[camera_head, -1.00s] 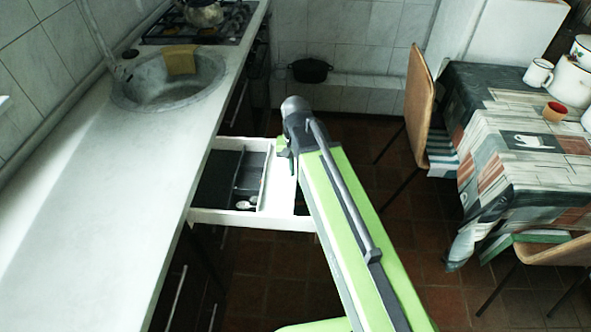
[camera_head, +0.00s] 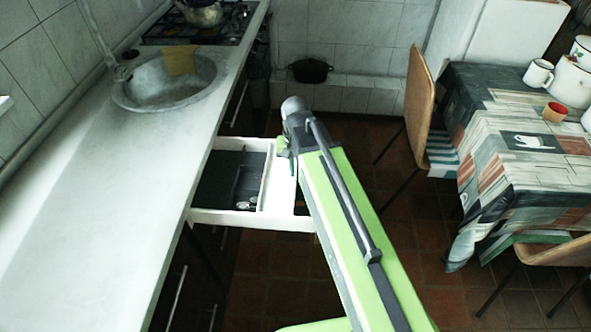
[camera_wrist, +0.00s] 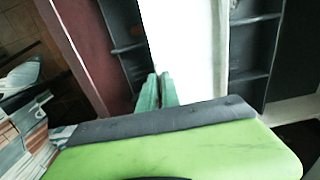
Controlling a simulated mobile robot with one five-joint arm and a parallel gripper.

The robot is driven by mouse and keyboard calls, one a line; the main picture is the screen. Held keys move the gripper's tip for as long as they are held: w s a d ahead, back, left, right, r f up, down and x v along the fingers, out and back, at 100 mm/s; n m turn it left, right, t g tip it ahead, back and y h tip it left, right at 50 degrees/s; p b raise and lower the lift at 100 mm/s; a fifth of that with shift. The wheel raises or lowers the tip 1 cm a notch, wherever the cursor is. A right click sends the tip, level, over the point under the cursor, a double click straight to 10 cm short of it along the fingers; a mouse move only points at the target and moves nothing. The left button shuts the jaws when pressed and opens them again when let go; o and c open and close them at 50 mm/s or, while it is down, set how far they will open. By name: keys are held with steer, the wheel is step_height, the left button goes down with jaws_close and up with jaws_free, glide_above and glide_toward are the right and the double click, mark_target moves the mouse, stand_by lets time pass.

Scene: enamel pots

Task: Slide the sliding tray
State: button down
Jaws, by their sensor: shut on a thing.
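The sliding tray appears to be the white part (camera_head: 281,190) in the pulled-out drawer under the counter, beside darker compartments; I cannot make out its full outline. In the wrist view a pale white panel (camera_wrist: 185,45) runs between dark compartments. My gripper (camera_head: 285,147) is at the drawer's far right end, its jaws mostly hidden by the arm. In the wrist view its green fingertips (camera_wrist: 158,82) are close together at the panel's left edge. They are shut on a part there, apparently the tray; the exact contact is hard to see.
The drawer's white near wall (camera_head: 250,219) spans from the counter (camera_head: 110,190) to my arm. A chair (camera_head: 419,105) and a table with a patterned cloth (camera_head: 510,140) stand right. Tiled floor (camera_head: 270,270) is free below the drawer. A dark pot (camera_head: 310,71) is at the back.

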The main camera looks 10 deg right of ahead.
stand_by(0.3)
steer(key=shift+s+d, duration=0.2)
steer(key=shift+d, duration=0.45)
steer(key=shift+s+d, duration=0.15)
steer(key=shift+d, duration=0.5)
steer(key=c, duration=1.6)
jaws_free()
steer(key=shift+o, duration=0.2)
steer(key=shift+r, duration=0.1)
step_height(320, 180, up, 17)
steer(key=p, duration=1.7)
steer(key=shift+r, duration=0.1)
